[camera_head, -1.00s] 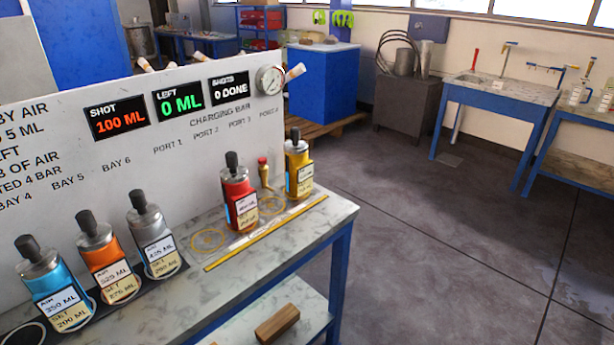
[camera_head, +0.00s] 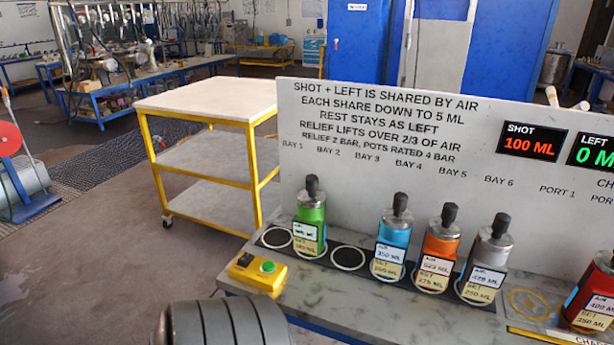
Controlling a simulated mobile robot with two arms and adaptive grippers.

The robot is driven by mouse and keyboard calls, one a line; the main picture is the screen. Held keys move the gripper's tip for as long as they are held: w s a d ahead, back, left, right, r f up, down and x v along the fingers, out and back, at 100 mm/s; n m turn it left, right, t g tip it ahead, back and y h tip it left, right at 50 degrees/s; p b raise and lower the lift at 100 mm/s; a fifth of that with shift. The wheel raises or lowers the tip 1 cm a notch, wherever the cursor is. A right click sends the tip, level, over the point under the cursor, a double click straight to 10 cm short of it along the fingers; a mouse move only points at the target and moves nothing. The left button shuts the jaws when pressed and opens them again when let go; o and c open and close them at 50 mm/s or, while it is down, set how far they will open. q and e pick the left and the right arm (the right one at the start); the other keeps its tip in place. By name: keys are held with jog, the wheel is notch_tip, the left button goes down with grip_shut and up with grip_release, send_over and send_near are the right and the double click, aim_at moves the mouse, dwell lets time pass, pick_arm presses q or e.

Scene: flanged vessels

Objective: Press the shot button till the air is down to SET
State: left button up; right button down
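The shot button is a green button (camera_head: 267,267) on a yellow box (camera_head: 250,281) at the bench's left front. The SHOT display (camera_head: 531,142) reads 100 ML; the LEFT display (camera_head: 594,154) is cut off by the picture edge. A red vessel (camera_head: 592,296) stands at the right edge, partly cut off. A green vessel (camera_head: 309,221), a blue vessel (camera_head: 393,240), an orange vessel (camera_head: 438,251) and a grey vessel (camera_head: 487,262) stand upright in the bay row. The blue label reads air 350 ML, set 200 ML. Neither gripper is in view.
Two empty bay rings (camera_head: 277,237) (camera_head: 348,257) flank the green vessel. An empty yellow port ring (camera_head: 528,303) lies right of the grey vessel. A white lettered panel (camera_head: 400,115) stands behind the bench. A yellow-framed cart (camera_head: 205,103) stands behind, with open floor to its left.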

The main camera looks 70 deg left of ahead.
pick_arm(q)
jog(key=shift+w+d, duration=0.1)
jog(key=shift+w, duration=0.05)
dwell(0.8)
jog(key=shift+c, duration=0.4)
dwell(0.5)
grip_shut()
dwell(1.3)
